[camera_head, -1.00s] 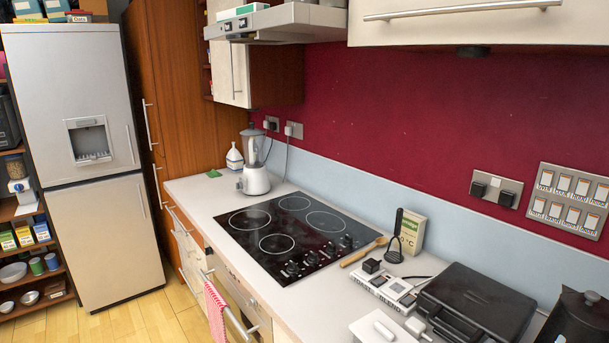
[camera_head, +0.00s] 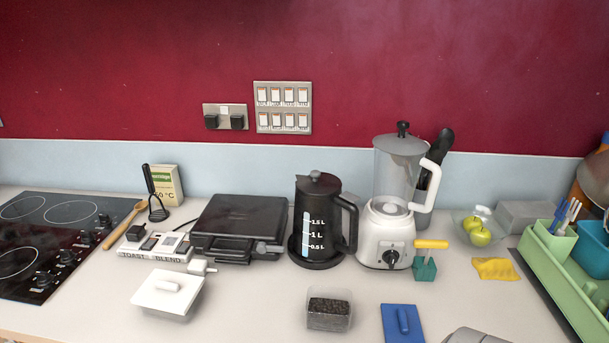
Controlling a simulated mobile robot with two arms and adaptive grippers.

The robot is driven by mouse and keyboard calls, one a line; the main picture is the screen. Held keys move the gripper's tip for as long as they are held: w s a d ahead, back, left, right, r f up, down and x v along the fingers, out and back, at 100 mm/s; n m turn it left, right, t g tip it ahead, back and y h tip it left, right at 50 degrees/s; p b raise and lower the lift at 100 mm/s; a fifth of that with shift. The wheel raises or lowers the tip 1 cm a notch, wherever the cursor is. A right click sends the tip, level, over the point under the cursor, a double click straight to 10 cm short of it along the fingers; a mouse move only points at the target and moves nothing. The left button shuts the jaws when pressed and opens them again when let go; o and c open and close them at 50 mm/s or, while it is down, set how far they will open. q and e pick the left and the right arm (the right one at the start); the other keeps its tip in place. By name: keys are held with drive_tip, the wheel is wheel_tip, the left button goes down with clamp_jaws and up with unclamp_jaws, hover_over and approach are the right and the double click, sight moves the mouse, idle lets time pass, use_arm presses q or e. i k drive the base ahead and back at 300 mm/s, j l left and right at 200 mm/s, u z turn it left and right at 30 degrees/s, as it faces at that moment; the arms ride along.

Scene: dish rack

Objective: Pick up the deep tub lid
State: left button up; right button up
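A blue flat lid (camera_head: 396,322) with a raised grip lies on the counter at the bottom edge of the head view, right of the middle. A small clear tub (camera_head: 328,318) with dark contents stands to its left, apart from it. A white lidded container (camera_head: 170,290) with a bar grip on top stands further left. I cannot tell from the picture which lid is the deep tub lid.
A black kettle (camera_head: 318,225) and a white blender (camera_head: 388,245) stand behind the lids. A black grill (camera_head: 240,225) and cooktop (camera_head: 50,235) are left. A green dish rack (camera_head: 565,285) fills the right. Bare counter lies between the white container and clear tub.

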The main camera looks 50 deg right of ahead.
sight(401, 322)
drive_tip(key=z, duration=1.6)
